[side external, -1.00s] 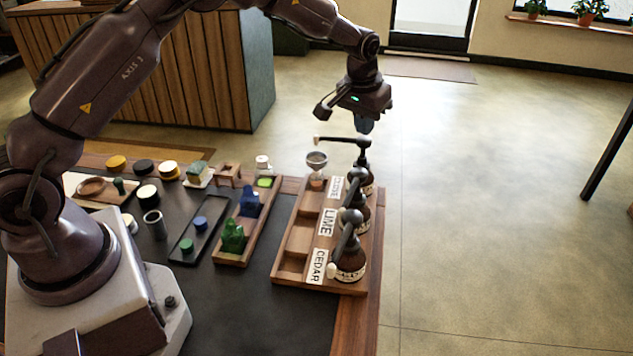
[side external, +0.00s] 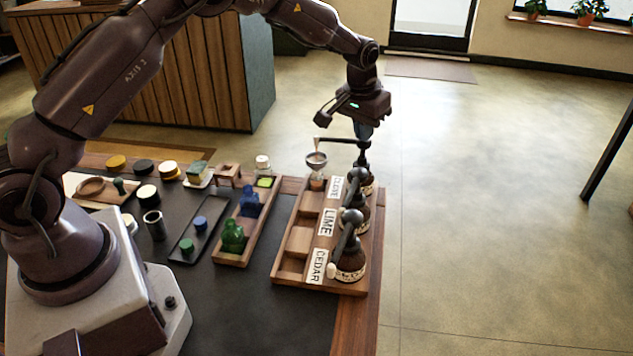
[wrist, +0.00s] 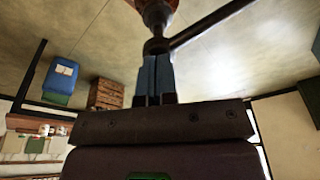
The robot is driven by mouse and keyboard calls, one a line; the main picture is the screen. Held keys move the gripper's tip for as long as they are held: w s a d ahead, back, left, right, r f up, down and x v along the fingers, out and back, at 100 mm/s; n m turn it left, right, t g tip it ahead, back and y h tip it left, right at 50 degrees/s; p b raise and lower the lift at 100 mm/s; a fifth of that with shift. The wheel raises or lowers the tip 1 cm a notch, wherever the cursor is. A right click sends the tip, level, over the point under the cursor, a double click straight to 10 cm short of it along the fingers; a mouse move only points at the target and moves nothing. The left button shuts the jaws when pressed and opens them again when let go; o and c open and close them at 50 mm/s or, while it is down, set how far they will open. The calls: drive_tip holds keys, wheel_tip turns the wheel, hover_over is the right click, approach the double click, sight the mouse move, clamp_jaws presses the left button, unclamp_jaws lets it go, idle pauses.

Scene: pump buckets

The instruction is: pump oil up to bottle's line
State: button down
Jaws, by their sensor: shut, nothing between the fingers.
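Three brown pump bottles stand along the right of a wooden rack (side external: 285,262), by cards reading LIME (side external: 327,222), CEDAR (side external: 318,266) and a far card (side external: 336,187) too small to read surely. My gripper (side external: 363,134) is shut and empty, its fingertips pressing on top of the far bottle's black pump (side external: 364,150). The wrist view shows the fingers (wrist: 155,82) against the pump head (wrist: 156,46). A thin amber stream falls from the spout (side external: 328,140) into a metal funnel (side external: 316,160) above a small bottle (side external: 316,183). Its line and oil level cannot be made out.
The lime pump (side external: 351,197) and cedar pump (side external: 348,235) stand close in front of the far pump. Left of the rack, a wooden tray (side external: 231,262) holds green and blue bottles. The rack's nearer left compartments are empty.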

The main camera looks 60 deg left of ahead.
drive_tip(key=shift+s+x, duration=0.2)
drive_tip(key=shift+x, duration=0.85)
idle(1.4)
drive_tip(key=shift+r, duration=0.1)
drive_tip(key=shift+w+v, duration=0.15)
drive_tip(key=shift+v, duration=0.65)
drive_tip(key=shift+w+v, duration=0.2)
drive_tip(key=shift+v, duration=0.65)
drive_tip(key=shift+r, duration=0.15)
drive_tip(key=shift+w+v, duration=0.25)
drive_tip(key=shift+v, duration=0.95)
drive_tip(key=shift+w+v, duration=0.25)
drive_tip(key=shift+v, duration=0.95)
drive_tip(key=shift+a, duration=0.15)
